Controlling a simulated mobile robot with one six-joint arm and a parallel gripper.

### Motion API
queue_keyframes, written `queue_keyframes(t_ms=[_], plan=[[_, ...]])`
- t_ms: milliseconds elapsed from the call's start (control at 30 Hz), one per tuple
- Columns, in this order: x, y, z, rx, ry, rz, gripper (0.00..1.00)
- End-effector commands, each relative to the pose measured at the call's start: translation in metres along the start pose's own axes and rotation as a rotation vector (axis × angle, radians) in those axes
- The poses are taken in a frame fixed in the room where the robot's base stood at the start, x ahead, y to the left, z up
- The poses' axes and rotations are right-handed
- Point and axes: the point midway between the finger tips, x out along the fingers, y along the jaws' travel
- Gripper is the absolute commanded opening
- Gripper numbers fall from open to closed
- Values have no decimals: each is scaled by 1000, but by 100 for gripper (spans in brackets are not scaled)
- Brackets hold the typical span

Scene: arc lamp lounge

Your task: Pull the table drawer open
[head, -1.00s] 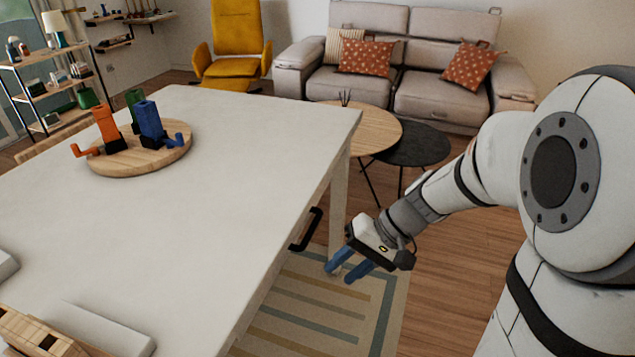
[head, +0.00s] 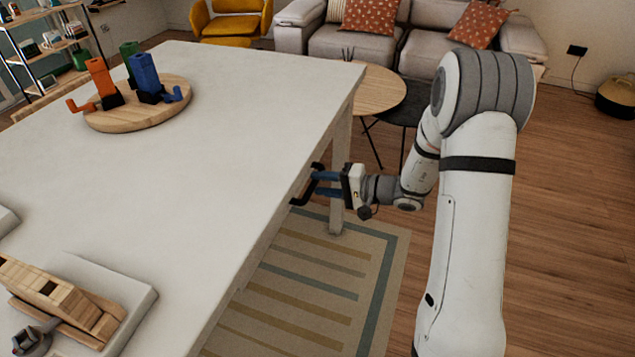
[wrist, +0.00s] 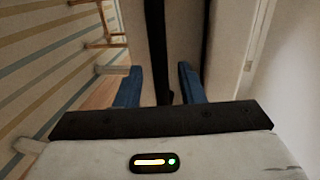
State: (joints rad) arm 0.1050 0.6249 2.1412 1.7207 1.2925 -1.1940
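The white table (head: 200,190) fills the left and middle of the head view. Its drawer has a black bar handle (head: 304,190) on the side facing my arm. In the wrist view the handle (wrist: 158,50) runs upright between my fingers, with the pale drawer front behind it. My gripper (head: 318,183) is at the handle, its blue fingers pointing left toward the table side. In the wrist view the two blue fingers (wrist: 160,88) stand apart, one on each side of the handle, with gaps visible. The drawer looks closed, though its front is mostly hidden in the head view.
A round wooden board (head: 140,115) with orange, green and blue objects stands on the table. A wooden item (head: 55,295) lies at the near left. Two round side tables (head: 375,100) stand beyond my arm. A striped rug (head: 320,285) covers the floor beside the table.

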Motion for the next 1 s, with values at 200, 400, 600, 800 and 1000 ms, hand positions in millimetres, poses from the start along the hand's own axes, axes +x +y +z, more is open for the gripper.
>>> queue_keyframes(t_ms=[200,400,600,800,1000], plan=[[23,0,0,0,-1,1,35],[26,0,0,0,0,1,35],[25,0,0,1,1,1,28],[25,0,0,1,1,1,12],[25,0,0,1,1,2,0]])
